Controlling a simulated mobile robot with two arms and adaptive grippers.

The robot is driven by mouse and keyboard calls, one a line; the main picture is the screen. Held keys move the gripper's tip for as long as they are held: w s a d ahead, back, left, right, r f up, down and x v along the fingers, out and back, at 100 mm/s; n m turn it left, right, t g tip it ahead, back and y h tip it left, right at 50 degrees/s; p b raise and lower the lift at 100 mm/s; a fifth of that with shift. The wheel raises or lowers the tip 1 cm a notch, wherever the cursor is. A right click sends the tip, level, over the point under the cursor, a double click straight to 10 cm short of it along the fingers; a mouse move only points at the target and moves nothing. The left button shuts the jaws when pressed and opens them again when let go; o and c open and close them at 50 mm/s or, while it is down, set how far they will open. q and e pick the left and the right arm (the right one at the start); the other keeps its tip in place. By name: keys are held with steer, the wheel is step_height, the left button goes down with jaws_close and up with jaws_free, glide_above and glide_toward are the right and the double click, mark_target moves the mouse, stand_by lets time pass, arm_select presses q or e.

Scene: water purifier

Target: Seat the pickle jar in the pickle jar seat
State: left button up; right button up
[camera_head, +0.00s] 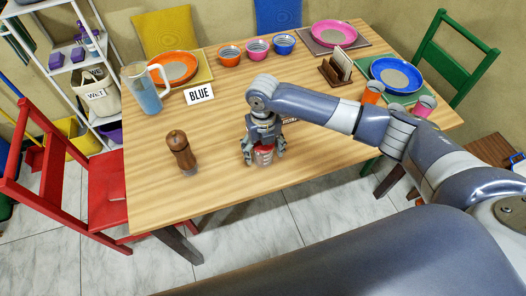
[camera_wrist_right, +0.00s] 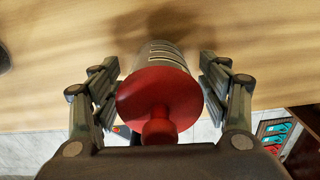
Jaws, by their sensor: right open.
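A jar with a red knobbed lid (camera_head: 264,157) stands on the wooden table near its front edge; I take it for the pickle jar. In the right wrist view the red lid (camera_wrist_right: 160,95) faces the camera, with a grey slotted body behind it. My right gripper (camera_head: 264,150) is over the jar from above. Its open fingers (camera_wrist_right: 160,82) stand on both sides of the jar, with gaps visible. The arm hides part of the table behind the jar. I cannot make out a pickle jar seat. My left gripper is not in view.
A brown pepper mill (camera_head: 181,151) stands left of the gripper. A red chair (camera_head: 104,185) is at the left.

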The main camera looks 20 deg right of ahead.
steer(key=shift+f, duration=0.15)
steer(key=c, duration=1.2)
